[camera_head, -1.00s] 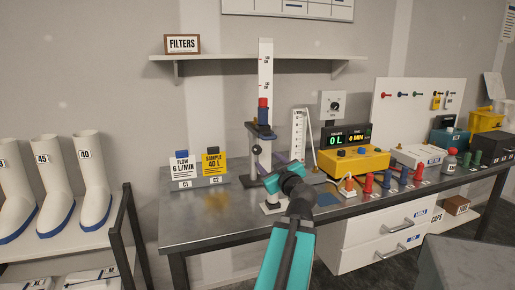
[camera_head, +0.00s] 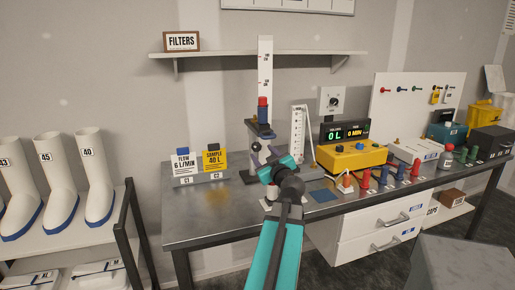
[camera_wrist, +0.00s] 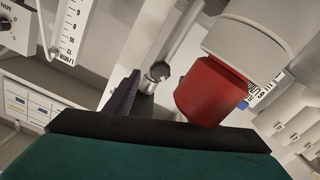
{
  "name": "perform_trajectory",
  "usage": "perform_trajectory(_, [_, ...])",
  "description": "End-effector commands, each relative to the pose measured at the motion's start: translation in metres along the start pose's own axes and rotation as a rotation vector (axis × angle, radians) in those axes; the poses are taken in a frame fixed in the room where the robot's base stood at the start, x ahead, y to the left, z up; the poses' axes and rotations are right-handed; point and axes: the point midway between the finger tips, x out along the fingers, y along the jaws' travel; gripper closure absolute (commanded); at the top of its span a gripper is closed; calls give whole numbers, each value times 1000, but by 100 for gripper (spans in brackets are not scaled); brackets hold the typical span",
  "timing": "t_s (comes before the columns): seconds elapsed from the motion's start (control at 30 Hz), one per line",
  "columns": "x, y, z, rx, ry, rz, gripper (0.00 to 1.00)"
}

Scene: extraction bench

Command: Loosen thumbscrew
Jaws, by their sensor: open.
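A dark faceted knob, apparently the thumbscrew (camera_wrist: 159,71), sits on a pale metal rod in the wrist view. I cannot make it out clearly in the head view. A dark purple finger of my gripper (camera_wrist: 121,97) lies left of and below the knob, apart from it in the picture. The other finger is not clear. My gripper (camera_head: 262,168) is open at the measuring stand in the head view, partly hidden by my own wrist. A red cylinder (camera_wrist: 208,92) under a pale round body is right of the knob. The tall white scale (camera_head: 265,68) rises behind.
Flow (camera_head: 184,164) and sample (camera_head: 214,160) cards stand left of the stand. A yellow meter (camera_head: 350,157) and several red and blue plugs are to its right. A shelf (camera_head: 290,55) hangs above. The bench's left front (camera_head: 210,225) is bare.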

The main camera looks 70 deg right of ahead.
Motion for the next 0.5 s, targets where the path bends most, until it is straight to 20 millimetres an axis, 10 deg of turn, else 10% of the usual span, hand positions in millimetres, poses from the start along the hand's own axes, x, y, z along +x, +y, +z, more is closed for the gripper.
perform_trajectory(0.5, [51,0,0,0,0,0,51])
